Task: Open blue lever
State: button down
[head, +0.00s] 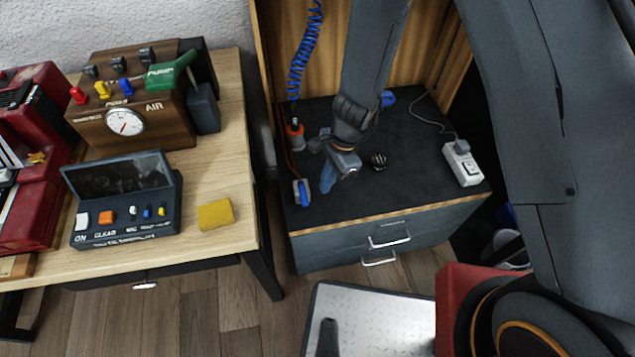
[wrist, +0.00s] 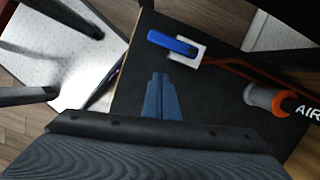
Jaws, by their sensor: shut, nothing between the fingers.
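The blue lever (head: 304,194) sits on a small white fitting at the left front of the dark cabinet top. In the wrist view the blue lever (wrist: 172,42) lies lengthwise across the white fitting (wrist: 190,50), just beyond my fingertips and slightly right of them. My gripper (head: 326,187) is just to the right of the lever in the head view, pointing down. In the wrist view my gripper (wrist: 159,76) has its blue fingers together with nothing between them. A gap shows between fingertips and lever in that view; the height difference is hard to judge.
An orange-and-grey AIR connector (wrist: 270,98) joins the fitting by an orange hose; a blue coiled hose (head: 303,50) hangs above it. A dark round object (head: 378,161) and a white power strip (head: 462,163) are on the cabinet top (head: 410,195). A wooden table stands left.

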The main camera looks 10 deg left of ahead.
jog(key=d+v, duration=0.1)
jog(key=v, duration=0.9)
jog(key=shift+p, duration=0.3)
jog(key=s+d+r+n+t+h, duration=0.1)
jog(key=s+d+r+n, duration=0.3)
jog(key=d+r, duration=0.5)
jog(key=s+d+r+n+h, duration=0.1)
jog(key=s+d+r+n, duration=0.3)
jog(key=d, duration=0.9)
notch_tip(320, 180, up, 5)
jog(key=n, duration=0.3)
jog(key=shift+d+t, duration=0.4)
